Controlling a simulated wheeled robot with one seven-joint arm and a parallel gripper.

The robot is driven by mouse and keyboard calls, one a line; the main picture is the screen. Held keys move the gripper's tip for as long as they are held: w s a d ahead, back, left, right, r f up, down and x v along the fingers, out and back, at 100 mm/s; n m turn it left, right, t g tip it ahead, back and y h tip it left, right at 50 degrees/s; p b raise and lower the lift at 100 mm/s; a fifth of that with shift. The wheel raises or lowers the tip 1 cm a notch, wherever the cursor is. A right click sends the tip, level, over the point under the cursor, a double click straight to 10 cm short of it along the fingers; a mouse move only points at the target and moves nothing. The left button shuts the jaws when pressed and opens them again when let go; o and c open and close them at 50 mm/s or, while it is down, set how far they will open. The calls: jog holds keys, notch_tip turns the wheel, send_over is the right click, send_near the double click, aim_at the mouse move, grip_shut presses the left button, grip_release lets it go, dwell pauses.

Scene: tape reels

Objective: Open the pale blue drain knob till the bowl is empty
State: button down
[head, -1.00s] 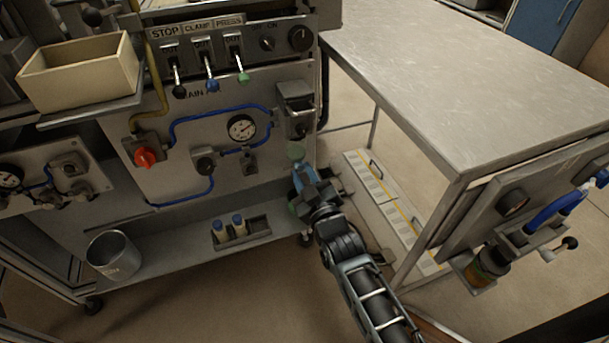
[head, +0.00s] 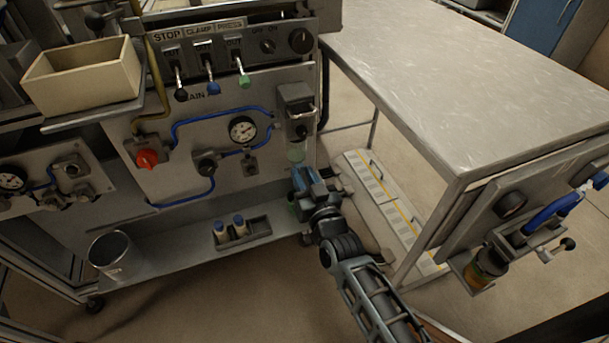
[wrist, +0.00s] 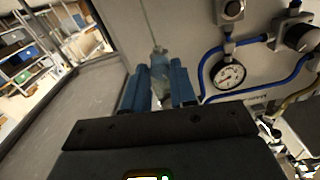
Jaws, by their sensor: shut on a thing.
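My gripper (head: 302,180) is at the right end of the drain panel, just below the pale green, see-through bowl (head: 296,150). The bowl hangs under a grey housing (head: 297,104). In the wrist view my two blue fingers (wrist: 159,90) stand on either side of a small pale, partly see-through piece (wrist: 159,62). They are shut on what appears to be the drain knob; its pale blue colour is hard to make out and the fingers hide much of it. A thin pale line runs from this piece to the picture's top edge. The liquid level in the bowl is too small to tell.
A gauge (head: 242,128), blue pipes and a red knob (head: 147,159) are on the panel to the left. A steel table (head: 460,70) stands close on the right. The lower shelf holds a metal cup (head: 110,256) and a small rack (head: 258,229).

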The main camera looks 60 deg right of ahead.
jog(key=shift+m+p, duration=0.3)
jog(key=shift+m, duration=1.7)
jog(key=c, duration=0.9)
grip_release()
jog(key=shift+a, duration=0.1)
jog(key=v, duration=0.7)
jog(key=shift+s+a, duration=0.15)
jog(key=shift+s, duration=0.2)
